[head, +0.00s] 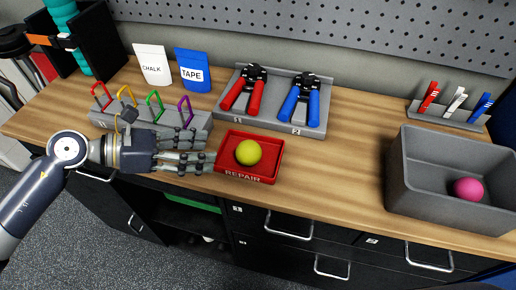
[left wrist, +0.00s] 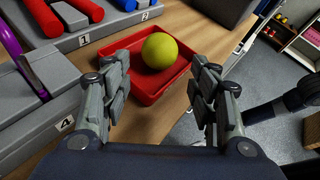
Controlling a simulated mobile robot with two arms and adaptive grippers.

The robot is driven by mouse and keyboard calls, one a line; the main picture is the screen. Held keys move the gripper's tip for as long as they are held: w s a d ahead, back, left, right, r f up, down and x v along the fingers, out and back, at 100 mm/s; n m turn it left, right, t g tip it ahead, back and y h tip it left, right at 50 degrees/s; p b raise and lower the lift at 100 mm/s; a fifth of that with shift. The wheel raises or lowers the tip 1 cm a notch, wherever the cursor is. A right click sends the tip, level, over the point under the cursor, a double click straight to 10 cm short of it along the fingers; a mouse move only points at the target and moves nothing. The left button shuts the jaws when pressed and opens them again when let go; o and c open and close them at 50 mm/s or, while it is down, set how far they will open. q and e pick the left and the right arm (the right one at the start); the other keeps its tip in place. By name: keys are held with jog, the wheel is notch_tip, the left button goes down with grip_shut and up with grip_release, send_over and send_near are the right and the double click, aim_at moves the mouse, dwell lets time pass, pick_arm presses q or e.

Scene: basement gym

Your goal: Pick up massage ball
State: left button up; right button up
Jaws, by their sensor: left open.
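A yellow ball (head: 248,152) lies in a shallow red tray (head: 234,175) marked REPAIR on the wooden workbench. A pink ball (head: 468,189) lies in the deep grey bin (head: 432,203) at the right. I cannot tell from the frames which of them is the massage ball. My left gripper (head: 207,160) is open and empty at the tray's left side, its fingers pointing at the yellow ball. In the left wrist view the yellow ball (left wrist: 159,51) shows ahead, between and beyond the fingertips (left wrist: 162,80). My right gripper is not in view.
A grey rack with several coloured carabiners (head: 155,105) is beside my left gripper. Red and blue hand grips (head: 300,98) lie in a grey holder behind the tray. Chalk (head: 152,64) and tape (head: 193,70) pouches stand behind. Bench between tray and bin is clear.

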aim_at(237, 151)
pick_arm(q)
jog(key=p+x, duration=0.1)
jog(key=x, duration=0.4)
jog(key=shift+p, duration=0.3)
jog(key=shift+d+f, duration=0.1)
jog(key=shift+d, duration=0.25)
jog(key=p+x, duration=0.2)
jog(key=x, duration=0.2)
jog(key=shift+w+d+f, duration=0.1)
jog(key=shift+d+f, duration=0.15)
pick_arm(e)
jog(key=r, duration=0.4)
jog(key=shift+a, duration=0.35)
pick_arm(q)
jog(key=c, duration=0.8)
